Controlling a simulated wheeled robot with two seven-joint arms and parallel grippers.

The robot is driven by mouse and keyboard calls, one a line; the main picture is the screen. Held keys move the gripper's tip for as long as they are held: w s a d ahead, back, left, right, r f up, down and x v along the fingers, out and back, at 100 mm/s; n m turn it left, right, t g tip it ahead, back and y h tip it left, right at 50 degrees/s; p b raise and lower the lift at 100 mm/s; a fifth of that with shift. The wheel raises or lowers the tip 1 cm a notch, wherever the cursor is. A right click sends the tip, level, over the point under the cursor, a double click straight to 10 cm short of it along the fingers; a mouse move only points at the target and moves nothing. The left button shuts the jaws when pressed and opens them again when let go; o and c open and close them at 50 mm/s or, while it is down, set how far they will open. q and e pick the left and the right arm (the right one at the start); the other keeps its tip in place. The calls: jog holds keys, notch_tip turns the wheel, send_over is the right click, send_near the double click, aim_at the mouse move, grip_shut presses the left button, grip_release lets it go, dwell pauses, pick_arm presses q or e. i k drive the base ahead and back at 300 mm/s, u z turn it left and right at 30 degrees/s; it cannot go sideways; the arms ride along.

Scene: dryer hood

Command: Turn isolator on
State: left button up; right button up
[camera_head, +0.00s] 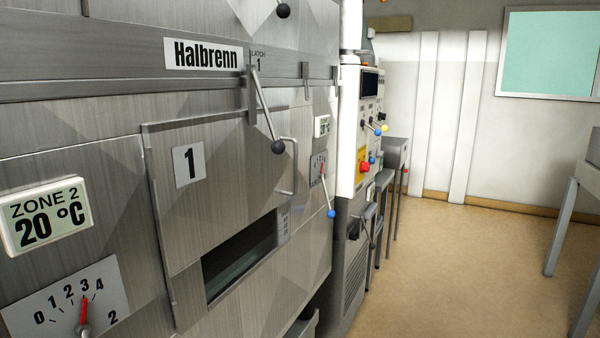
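A control cabinet (348,110) stands beyond the dryer, a little right of the picture's middle. On it is a red knob (364,167) against a yellow plate (361,154), which looks like the isolator. It is small and seen at an angle, so I cannot tell its position or read any marking. Neither of my grippers shows in the head view.
The steel dryer front (110,120) fills the left, with door 1 (200,190), a black-knobbed latch lever (265,115) and a blue-knobbed lever (328,195) sticking out. Open brown floor (450,260) lies to the right. A table (567,225) stands at the right edge.

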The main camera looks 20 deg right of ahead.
aim_at(365, 166)
jog(key=z, duration=0.5)
jog(key=i, duration=0.45)
jog(key=z, duration=1.25)
jog(key=i, duration=1.65)
jog(key=u, duration=0.85)
jog(key=i, duration=1.1)
jog(key=u, duration=1.2)
